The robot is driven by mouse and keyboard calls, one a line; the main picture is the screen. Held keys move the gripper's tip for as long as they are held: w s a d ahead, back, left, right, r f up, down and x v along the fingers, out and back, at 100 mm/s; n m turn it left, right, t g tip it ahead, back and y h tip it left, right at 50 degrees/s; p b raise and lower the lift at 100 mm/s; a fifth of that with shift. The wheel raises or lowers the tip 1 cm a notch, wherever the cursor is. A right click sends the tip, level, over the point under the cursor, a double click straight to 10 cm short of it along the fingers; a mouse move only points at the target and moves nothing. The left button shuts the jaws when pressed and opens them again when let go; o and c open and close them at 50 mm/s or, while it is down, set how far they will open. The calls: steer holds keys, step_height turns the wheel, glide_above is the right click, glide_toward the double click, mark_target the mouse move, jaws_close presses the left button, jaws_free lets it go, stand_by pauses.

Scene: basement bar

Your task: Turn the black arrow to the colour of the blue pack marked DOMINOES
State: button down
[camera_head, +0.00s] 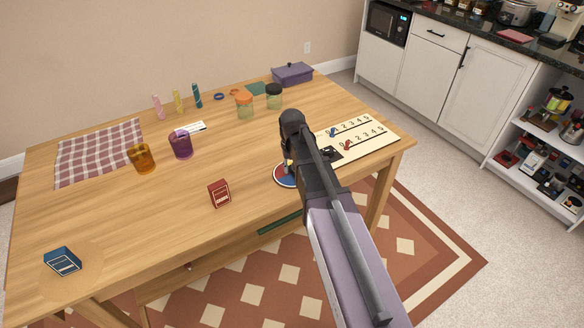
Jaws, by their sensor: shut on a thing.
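The blue pack (62,262) lies at the table's near left corner; its white lettering is too small to read. A round dial (286,179) with red, blue and yellow areas and a pale rim shows just left of my arm, near the table's front edge. My arm covers the dial's right part. My gripper (298,165) is down at the dial, mostly hidden behind my own arm, and is shut on the black arrow. The arrow itself is hidden, so I cannot tell which colour it points to.
A red pack (219,193) stands left of the dial. A number board (372,138) with red and blue pegs lies to the right. An orange cup (141,158), a purple cup (181,144) and jars (245,106) stand farther back. The front-left table is largely clear.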

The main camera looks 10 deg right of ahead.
steer(key=m, duration=0.3)
steer(key=shift+s+m, duration=0.1)
steer(key=shift+m, duration=2.3)
steer(key=shift+c, duration=2.1)
jaws_free()
steer(key=shift+n, duration=0.3)
